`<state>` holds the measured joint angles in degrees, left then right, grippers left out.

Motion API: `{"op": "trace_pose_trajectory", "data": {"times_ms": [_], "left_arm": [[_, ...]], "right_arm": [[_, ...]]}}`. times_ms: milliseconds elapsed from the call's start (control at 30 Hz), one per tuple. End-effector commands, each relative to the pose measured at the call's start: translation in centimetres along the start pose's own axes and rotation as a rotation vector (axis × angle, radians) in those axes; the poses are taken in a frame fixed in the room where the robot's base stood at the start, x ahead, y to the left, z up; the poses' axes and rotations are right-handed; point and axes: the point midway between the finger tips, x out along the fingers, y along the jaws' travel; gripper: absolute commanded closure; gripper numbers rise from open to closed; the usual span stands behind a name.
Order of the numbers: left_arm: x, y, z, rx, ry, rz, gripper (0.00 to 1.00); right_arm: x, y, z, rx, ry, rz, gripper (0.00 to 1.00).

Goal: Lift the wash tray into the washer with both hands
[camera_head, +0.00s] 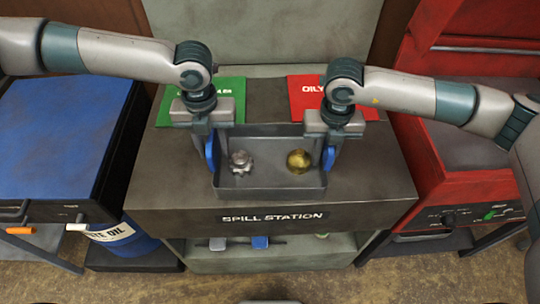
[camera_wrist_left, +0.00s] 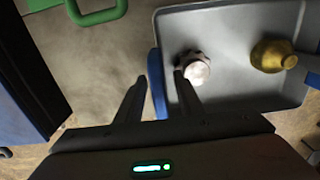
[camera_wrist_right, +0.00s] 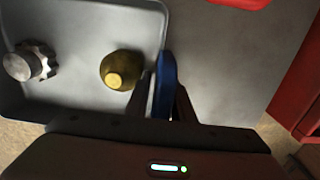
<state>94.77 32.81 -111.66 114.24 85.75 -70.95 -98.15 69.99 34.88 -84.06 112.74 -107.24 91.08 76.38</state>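The grey wash tray (camera_head: 270,181) sits at the spill station with an upright blue handle at each end. It holds a silver toothed part (camera_head: 241,162) and a brass rounded part (camera_head: 299,161). My left gripper (camera_head: 209,150) points down at the left blue handle (camera_wrist_left: 157,85); its fingers stand on either side with gaps visible. My right gripper (camera_head: 330,150) straddles the right blue handle (camera_wrist_right: 166,85); its fingers are close to the handle, but contact is unclear. I cannot pick out the washer for certain.
The dark spill station (camera_head: 370,190) bears a green mat (camera_head: 230,88) and a red mat (camera_head: 303,90) behind the tray. A blue-topped unit (camera_head: 50,135) stands left, above a blue drum (camera_head: 125,240). A red machine with knobs (camera_head: 450,190) stands right.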

Motion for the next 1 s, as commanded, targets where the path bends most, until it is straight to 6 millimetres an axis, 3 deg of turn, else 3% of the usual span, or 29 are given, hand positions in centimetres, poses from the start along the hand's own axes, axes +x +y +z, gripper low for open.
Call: {"op": "trace_pose_trajectory", "data": {"times_ms": [67, 100, 167, 233, 667, 1000], "left_arm": [[0.0, 0.0, 0.0, 0.000, 0.000, 0.000, 0.66], [0.0, 0.0, 0.0, 0.000, 0.000, 0.000, 0.70], [0.0, 0.0, 0.0, 0.000, 0.000, 0.000, 0.85], [0.0, 0.0, 0.0, 0.000, 0.000, 0.000, 1.00], [-0.4, 0.0, 0.0, 0.001, -0.001, 0.000, 1.00], [-2.2, 0.0, 0.0, 0.001, -0.001, 0.000, 1.00]], "right_arm": [[0.0, 0.0, 0.0, 0.000, 0.000, 0.000, 0.78], [0.0, 0.0, 0.0, 0.000, 0.000, 0.000, 0.83], [0.0, 0.0, 0.0, 0.000, 0.000, 0.000, 0.97], [0.0, 0.0, 0.0, 0.000, 0.000, 0.000, 1.00], [-0.4, 0.0, 0.1, 0.000, -0.002, 0.001, 1.00], [-2.2, 0.0, 0.1, 0.000, -0.002, 0.001, 1.00]]}}
